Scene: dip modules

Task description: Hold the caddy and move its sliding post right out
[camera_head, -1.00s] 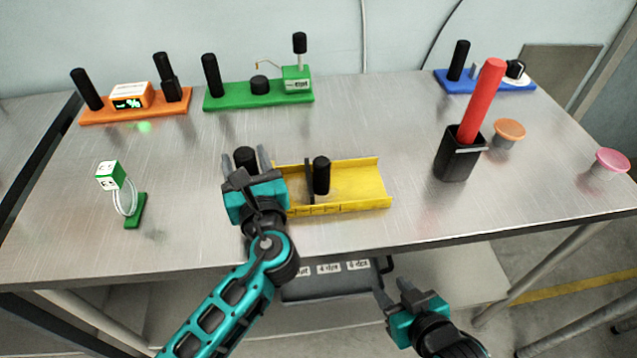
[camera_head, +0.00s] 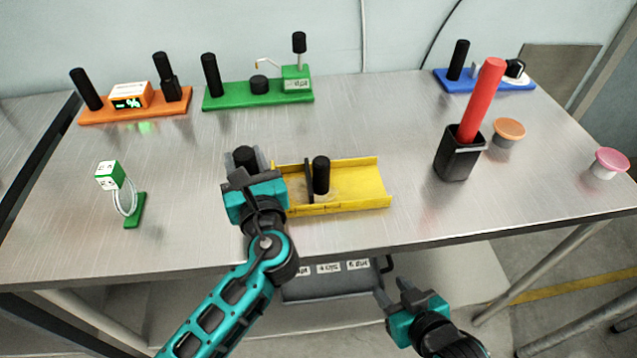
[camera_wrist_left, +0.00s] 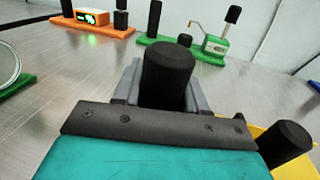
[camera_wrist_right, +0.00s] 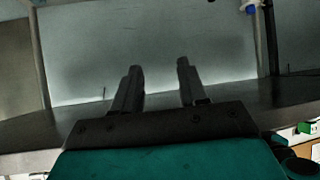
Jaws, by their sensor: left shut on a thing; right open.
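The yellow caddy (camera_head: 362,181) is an open tray on the front middle of the table; part of it shows at the right edge of the left wrist view (camera_wrist_left: 298,150). A black post (camera_head: 321,175) stands upright in it beside a thin dark upright plate (camera_head: 308,180). My left gripper (camera_head: 245,163) is shut on the black handle (camera_wrist_left: 167,75) at the caddy's left end; the arm hides that end. My right gripper (camera_head: 398,292) is open and empty, low in front of the table edge and right of the caddy.
A black holder (camera_head: 458,160) with a red rod (camera_head: 482,100) stands right of the caddy. A green stand (camera_head: 135,210) is at left. Orange (camera_head: 135,117), green (camera_head: 258,97) and blue (camera_head: 485,82) modules line the back. Orange (camera_head: 509,130) and pink (camera_head: 611,162) knobs are at right. A tray (camera_head: 335,282) sits below the edge.

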